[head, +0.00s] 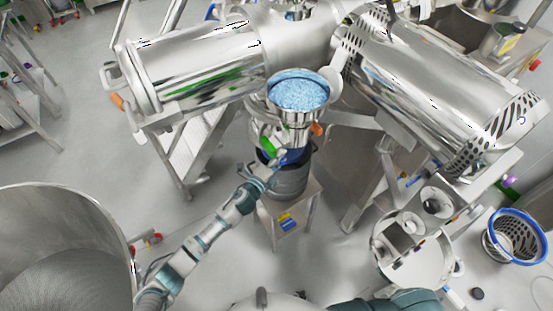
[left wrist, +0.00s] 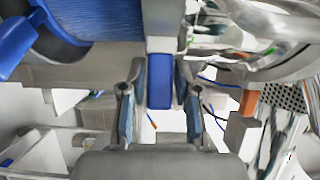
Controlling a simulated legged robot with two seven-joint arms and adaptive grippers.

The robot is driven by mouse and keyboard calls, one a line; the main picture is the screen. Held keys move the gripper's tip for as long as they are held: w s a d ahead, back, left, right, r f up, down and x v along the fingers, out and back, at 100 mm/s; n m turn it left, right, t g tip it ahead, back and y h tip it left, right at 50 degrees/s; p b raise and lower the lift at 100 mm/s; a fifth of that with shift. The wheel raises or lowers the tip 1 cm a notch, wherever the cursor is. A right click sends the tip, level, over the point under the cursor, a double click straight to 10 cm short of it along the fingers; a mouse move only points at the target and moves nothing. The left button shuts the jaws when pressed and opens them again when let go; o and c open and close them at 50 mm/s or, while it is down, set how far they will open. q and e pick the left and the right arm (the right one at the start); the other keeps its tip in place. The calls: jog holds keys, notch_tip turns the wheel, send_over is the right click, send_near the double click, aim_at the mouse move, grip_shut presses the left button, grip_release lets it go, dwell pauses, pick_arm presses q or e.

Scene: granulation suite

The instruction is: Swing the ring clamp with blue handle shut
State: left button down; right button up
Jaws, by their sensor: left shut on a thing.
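My left gripper (head: 278,165) reaches in from the lower left, to the metal drum (head: 290,184) below the funnel in the head view. In the left wrist view its two fingers (left wrist: 160,95) stand on either side of a blue handle (left wrist: 160,82) and are shut on it. I take this to be the ring clamp's handle; it hangs from a grey metal part (left wrist: 162,22). The clamp's ring is mostly hidden in the head view, so I cannot tell how far it stands open. My right gripper is not in view.
A funnel (head: 298,112) full of blue granules stands above the drum. A green handle (head: 268,147) and an orange handle (head: 317,129) are close to my gripper. Large steel cylinders (head: 200,67) flank it. A blue-rimmed basket (head: 515,238) stands at right. Open floor lies at left.

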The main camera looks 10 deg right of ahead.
pick_arm(q)
jog(key=shift+f, duration=0.25)
jog(key=c, duration=1)
grip_release()
jog(key=shift+a, duration=0.2)
jog(key=shift+c, duration=0.2)
jog(key=shift+o, duration=0.4)
jog(key=shift+w+a, duration=0.15)
jog(key=shift+a, duration=0.05)
jog(key=v, duration=1.2)
jog(key=shift+a, duration=0.25)
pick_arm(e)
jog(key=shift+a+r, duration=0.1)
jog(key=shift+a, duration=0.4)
pick_arm(q)
jog(key=shift+w+d, duration=0.1)
